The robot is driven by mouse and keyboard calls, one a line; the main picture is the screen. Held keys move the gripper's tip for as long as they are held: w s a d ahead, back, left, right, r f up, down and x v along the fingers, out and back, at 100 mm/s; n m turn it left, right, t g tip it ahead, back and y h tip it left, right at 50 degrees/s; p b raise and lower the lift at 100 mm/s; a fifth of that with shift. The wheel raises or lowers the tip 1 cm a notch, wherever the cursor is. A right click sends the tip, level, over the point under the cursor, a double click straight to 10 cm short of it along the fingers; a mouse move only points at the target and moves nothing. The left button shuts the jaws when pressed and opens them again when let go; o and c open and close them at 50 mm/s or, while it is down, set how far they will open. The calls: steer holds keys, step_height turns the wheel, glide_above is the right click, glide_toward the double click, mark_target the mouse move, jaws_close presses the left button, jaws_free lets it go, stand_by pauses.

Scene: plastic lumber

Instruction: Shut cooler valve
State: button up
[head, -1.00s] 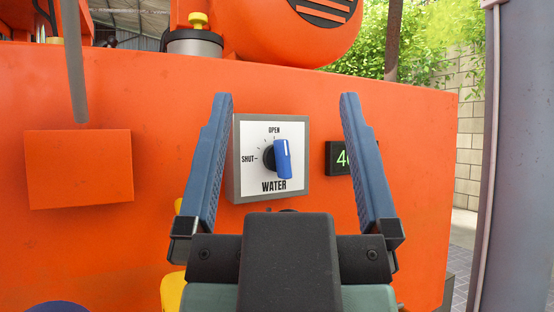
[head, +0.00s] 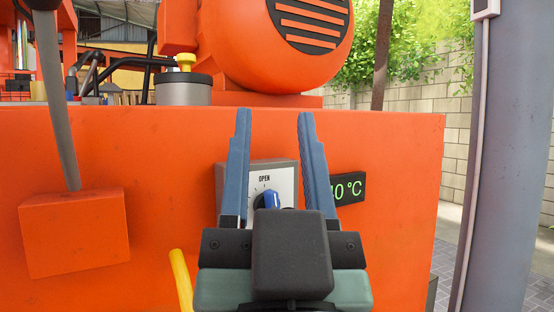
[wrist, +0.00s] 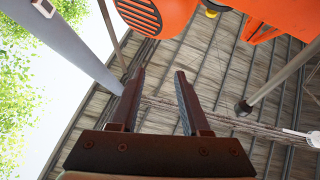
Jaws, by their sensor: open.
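The cooler valve is a blue knob (head: 271,199) on a white and grey panel (head: 284,178) on the front of the orange machine. The word OPEN shows at the panel's top; its lower part, with the other labels, is hidden behind my gripper. The knob's upper end points up, near the OPEN side. My gripper (head: 274,115) is open and empty, its blue fingers standing upright in front of the panel, one on each side of the knob in the picture. I cannot tell any contact. In the wrist view my gripper (wrist: 159,72) has nothing between its fingers, and the knob is out of view.
A display (head: 348,189) reading in °C sits right of the panel. An orange box (head: 74,233) with a grey lever (head: 56,100) is at left. A yellow bar (head: 181,280) stands low beside my gripper. A grey post (head: 505,150) rises at right.

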steer(key=w+d+f+m+g+y+p, duration=0.25)
steer(key=w+m+g+p, duration=0.3)
steer(key=p, duration=0.45)
steer(key=w+d+f+m+g+y+p, duration=0.15)
steer(key=w+f+m+g+p, duration=0.25)
steer(key=w+m+p, duration=0.45)
steer(key=s+d+f+m+g+y+p, duration=0.1)
steer(key=s+d+f+m+y+p, duration=0.1)
steer(key=s+m+p, duration=0.7)
steer(key=s+d+f+m+y+p, duration=0.1)
steer(key=s+m+y+p, duration=0.3)
steer(key=p, duration=0.8)
steer(key=w+a+h+p, duration=0.1)
steer(key=w+a, duration=0.5)
steer(key=w, duration=0.6)
steer(key=shift+f+m+h, duration=0.25)
steer(key=shift+m+h, duration=0.15)
steer(key=shift+h, duration=0.1)
steer(key=shift+w, duration=0.1)
steer(key=shift+c, duration=0.3)
jaws_close()
